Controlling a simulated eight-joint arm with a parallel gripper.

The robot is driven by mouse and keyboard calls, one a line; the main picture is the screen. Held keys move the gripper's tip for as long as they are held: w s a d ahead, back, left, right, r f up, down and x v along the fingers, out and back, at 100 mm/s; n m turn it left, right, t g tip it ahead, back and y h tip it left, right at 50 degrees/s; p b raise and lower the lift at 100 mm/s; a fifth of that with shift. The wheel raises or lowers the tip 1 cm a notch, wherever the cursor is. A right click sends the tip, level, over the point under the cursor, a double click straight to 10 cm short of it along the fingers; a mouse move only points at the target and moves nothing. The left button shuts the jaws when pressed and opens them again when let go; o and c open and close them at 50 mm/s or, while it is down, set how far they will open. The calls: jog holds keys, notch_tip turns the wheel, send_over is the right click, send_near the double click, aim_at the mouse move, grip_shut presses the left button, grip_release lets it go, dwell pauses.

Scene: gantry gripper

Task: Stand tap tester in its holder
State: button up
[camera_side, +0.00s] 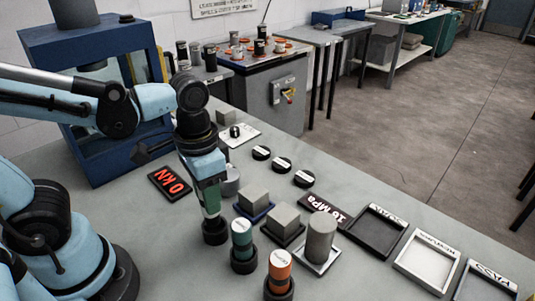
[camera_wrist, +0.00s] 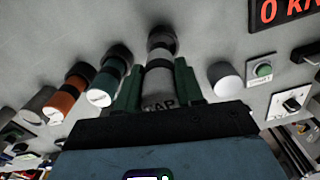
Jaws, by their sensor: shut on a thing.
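The tap tester (camera_wrist: 158,82), a grey-white cylinder with "TAP" lettering, is between the two green fingers of my gripper (camera_wrist: 160,78) in the wrist view. My gripper is shut on it. In the side view my gripper (camera_side: 210,200) points down over a round black holder (camera_side: 214,232). That holder (camera_wrist: 162,40) also shows at the tester's far end in the wrist view. The tester lines up with the holder and looks upright. I cannot tell whether its lower end is seated in the holder or just above it. My fingers hide most of the tester in the side view.
A green tester (camera_side: 241,235) and an orange tester (camera_side: 279,268) stand in black holders close by. A grey cylinder (camera_wrist: 226,78) is on the other side. Concrete cubes (camera_side: 285,218), a tall concrete cylinder (camera_side: 320,238) and trays (camera_side: 375,232) lie to the right. A blue press (camera_side: 90,95) stands behind.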

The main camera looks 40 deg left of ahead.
jog(key=shift+w+a+f, duration=0.15)
jog(key=shift+a+f, duration=0.05)
jog(key=shift+f, duration=1.95)
jog(key=shift+f, duration=0.1)
jog(key=o, duration=1)
notch_tip(320, 180, up, 12)
jog(key=w+a+f+t, duration=0.1)
jog(key=t, duration=0.1)
jog(key=w+a+f+n+t, duration=0.1)
jog(key=w+a+t, duration=0.1)
jog(key=w+a+f+n+t, duration=0.1)
jog(key=w+a+t, duration=0.1)
jog(key=t, duration=0.1)
jog(key=shift+f, duration=0.35)
